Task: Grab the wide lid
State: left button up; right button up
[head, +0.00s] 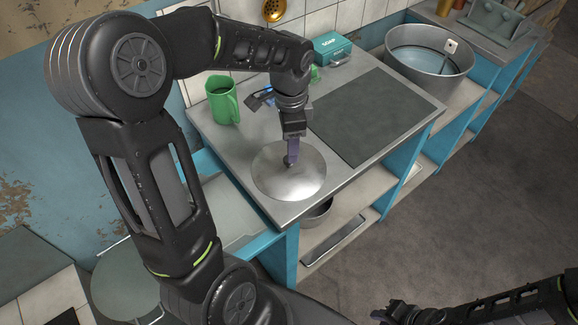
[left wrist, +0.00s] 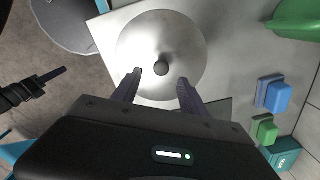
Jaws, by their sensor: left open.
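The wide lid (head: 273,180) is a round silver metal disc lying flat on the counter, with a small dark knob at its centre. It also shows in the left wrist view (left wrist: 185,40), with its knob (left wrist: 161,68) just beyond the fingertips. My left gripper (head: 291,160) is over the lid, pointing down at the knob. In the left wrist view its two fingers (left wrist: 160,77) are apart, one on each side of the knob's line, with nothing between them. My right gripper (head: 380,315) is at the bottom edge of the head view, away from the counter; its jaw state is unclear.
A green mug (head: 222,104) stands on the counter behind the lid. A teal soap box (head: 332,49) is at the back by the wall. A dark flat panel (head: 370,116) lies to the right. A large metal basin (head: 428,62) stands farther right. A pot (head: 317,213) is on the shelf below.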

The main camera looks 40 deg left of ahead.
pick_arm(q)
jog(key=f, duration=0.5)
jog(key=shift+a+p, duration=0.2)
jog(key=shift+p, duration=0.15)
jog(key=shift+c, duration=0.5)
grip_shut()
dwell(0.9)
